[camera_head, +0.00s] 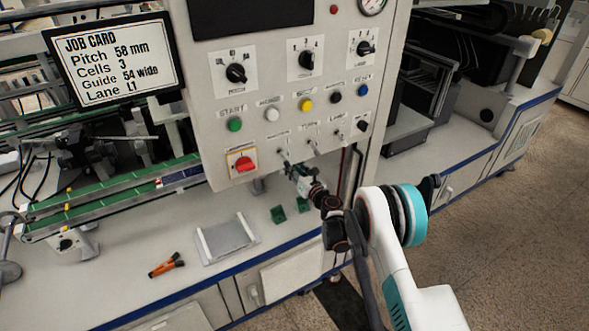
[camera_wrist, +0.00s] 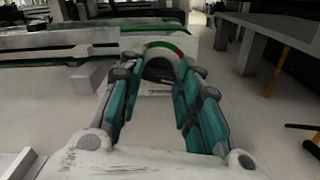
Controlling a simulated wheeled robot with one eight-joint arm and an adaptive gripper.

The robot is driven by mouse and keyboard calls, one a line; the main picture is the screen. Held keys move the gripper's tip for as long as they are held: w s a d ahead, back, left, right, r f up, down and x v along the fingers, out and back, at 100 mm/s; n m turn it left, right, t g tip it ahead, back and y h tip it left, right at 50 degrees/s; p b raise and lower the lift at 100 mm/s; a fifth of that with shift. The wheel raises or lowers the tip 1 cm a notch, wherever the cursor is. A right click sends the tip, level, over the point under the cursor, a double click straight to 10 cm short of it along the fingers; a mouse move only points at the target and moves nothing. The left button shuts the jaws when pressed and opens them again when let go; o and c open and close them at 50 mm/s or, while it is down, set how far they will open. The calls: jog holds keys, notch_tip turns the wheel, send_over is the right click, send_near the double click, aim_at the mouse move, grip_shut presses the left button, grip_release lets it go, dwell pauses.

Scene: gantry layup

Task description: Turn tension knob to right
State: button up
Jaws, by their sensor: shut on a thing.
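The tension knob (camera_wrist: 158,68) appears to be the rounded grey and dark piece at the far end of my fingers in the wrist view, with a green and red arc (camera_wrist: 166,46) over it. My gripper (camera_wrist: 158,82) has its teal-sided fingers on either side of this knob and is shut on it. In the head view my gripper (camera_head: 295,172) reaches up under the lower edge of the grey control panel (camera_head: 205,130). The knob is hidden there behind my gripper and wrist. Its turn angle cannot be told.
The panel carries dark selector knobs (camera_head: 236,73), coloured buttons, small toggles and a red switch (camera_head: 243,164) close by. A job card (camera_head: 115,62) stands at left. A grey tray (camera_head: 228,238), green blocks (camera_head: 278,214) and an orange-handled tool (camera_head: 166,265) lie on the bench.

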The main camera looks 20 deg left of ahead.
jog(key=shift+n, duration=0.4)
jog(key=shift+s+a+f+n, duration=0.1)
jog(key=shift+n, duration=4.4)
jog(key=shift+s+a+f+n, duration=0.1)
jog(key=shift+n, duration=4.4)
jog(key=o, duration=1.1)
jog(key=shift+d, duration=0.1)
